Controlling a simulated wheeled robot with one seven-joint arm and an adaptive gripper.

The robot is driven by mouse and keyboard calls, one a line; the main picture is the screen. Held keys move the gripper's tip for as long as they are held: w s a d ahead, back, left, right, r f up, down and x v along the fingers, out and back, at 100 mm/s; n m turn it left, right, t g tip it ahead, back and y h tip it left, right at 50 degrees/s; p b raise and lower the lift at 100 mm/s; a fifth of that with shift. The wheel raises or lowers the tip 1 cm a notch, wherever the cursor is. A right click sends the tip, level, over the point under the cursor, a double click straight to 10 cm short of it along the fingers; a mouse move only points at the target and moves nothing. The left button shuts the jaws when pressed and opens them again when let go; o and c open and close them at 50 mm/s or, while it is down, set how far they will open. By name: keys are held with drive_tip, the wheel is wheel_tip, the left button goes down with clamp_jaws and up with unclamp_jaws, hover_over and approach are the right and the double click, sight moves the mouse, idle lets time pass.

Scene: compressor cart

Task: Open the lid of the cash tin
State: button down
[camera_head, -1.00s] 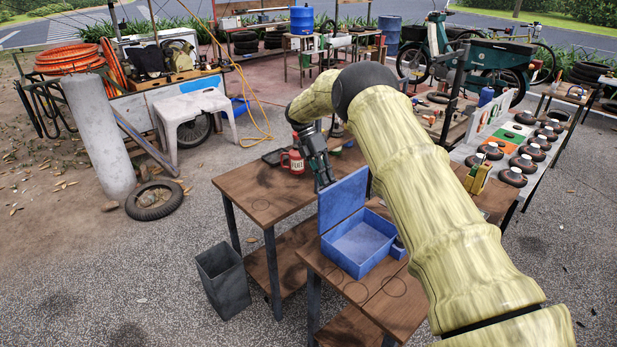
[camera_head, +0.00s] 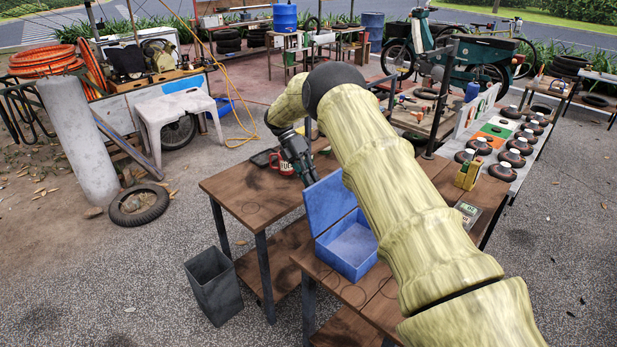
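The blue cash tin (camera_head: 352,256) sits on the near wooden table, right of the middle of the view. Its lid (camera_head: 330,200) stands raised at the back left of the box, and the inside shows empty where I can see it. My arm hides part of the tin's right side. My gripper (camera_head: 308,176) is just behind the top of the lid, pointing down. I cannot tell whether it touches the lid. Its fingers are small and partly hidden, so their opening is unclear.
A red mug (camera_head: 282,163) and a dark tray (camera_head: 263,157) stand on the table beyond the gripper. A yellow holder (camera_head: 467,176) is right of my arm. A grey bin (camera_head: 213,286) stands on the ground at left. The left part of the wooden table (camera_head: 240,195) is clear.

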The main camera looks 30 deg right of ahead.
drive_tip(key=shift+s+a+f, duration=0.1)
drive_tip(key=shift+s+f, duration=0.1)
drive_tip(key=shift+f, duration=0.4)
drive_tip(key=shift+s+f, duration=0.2)
drive_tip(key=shift+f, duration=0.35)
drive_tip(key=c, duration=1.5)
unclamp_jaws()
drive_tip(key=shift+w+f, duration=0.1)
drive_tip(key=shift+w, duration=0.05)
drive_tip(key=shift+c, duration=0.2)
drive_tip(key=shift+w+r, duration=0.2)
drive_tip(key=shift+r, duration=0.1)
drive_tip(key=shift+w, duration=0.1)
drive_tip(key=v, duration=0.7)
drive_tip(key=shift+w+r, duration=0.15)
